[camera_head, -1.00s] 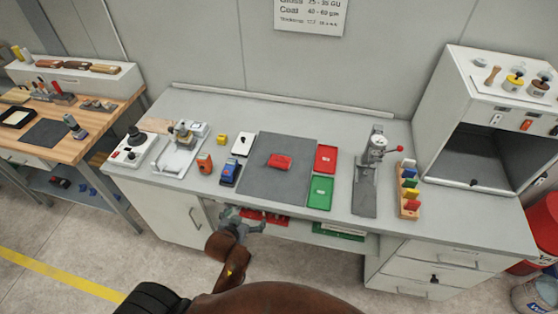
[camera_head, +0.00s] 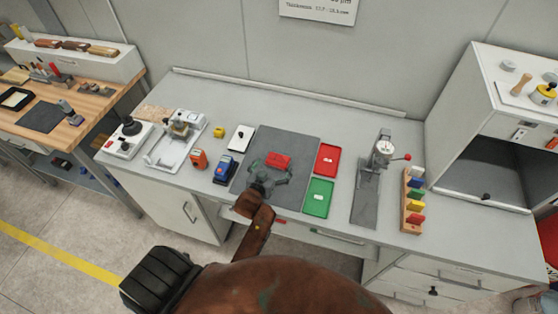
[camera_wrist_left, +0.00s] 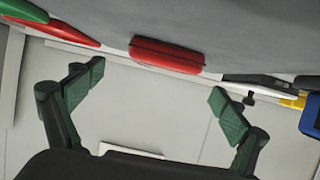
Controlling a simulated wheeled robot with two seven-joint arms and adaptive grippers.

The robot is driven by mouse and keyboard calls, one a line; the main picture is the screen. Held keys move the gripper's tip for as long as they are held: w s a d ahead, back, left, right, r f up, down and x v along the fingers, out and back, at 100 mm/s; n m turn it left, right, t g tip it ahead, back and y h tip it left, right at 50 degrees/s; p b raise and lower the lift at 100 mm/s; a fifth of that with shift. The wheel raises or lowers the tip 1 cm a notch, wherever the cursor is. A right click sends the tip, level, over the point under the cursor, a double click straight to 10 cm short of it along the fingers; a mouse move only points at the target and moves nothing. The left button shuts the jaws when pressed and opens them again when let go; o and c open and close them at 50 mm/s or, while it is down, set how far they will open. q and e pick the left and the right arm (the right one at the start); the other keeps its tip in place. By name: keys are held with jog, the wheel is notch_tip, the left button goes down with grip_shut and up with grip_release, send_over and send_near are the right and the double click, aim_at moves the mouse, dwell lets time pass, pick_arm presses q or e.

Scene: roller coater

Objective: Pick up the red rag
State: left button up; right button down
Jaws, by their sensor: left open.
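The red rag (camera_head: 279,161) is a small folded block on the dark grey mat (camera_head: 299,146) in the middle of the bench. In the left wrist view the red rag (camera_wrist_left: 167,55) lies ahead of the fingers, near the top, roughly centred between them. My left gripper (camera_head: 268,175) is over the near part of the mat, just in front of the rag. It also shows in the left wrist view (camera_wrist_left: 158,88), its two green-padded fingers wide apart with nothing between them. I cannot tell the exact gap to the rag. My right gripper is not in view.
A red tray (camera_head: 327,160) and a green tray (camera_head: 318,198) lie right of the mat. A blue-and-black block (camera_head: 224,169) and an orange block (camera_head: 198,159) stand left of it. A stand with a gauge (camera_head: 375,172) is farther right. The mat behind the rag is clear.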

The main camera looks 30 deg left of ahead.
aim_at(277, 160)
pick_arm(q)
jog(key=x, duration=0.2)
jog(key=shift+w+a+f, duration=0.25)
jog(key=shift+w+f, duration=0.05)
jog(key=shift+x, duration=0.8)
jog(key=shift+f, duration=0.1)
jog(key=c, duration=0.7)
jog(key=shift+c, duration=1.3)
jog(key=c, duration=0.4)
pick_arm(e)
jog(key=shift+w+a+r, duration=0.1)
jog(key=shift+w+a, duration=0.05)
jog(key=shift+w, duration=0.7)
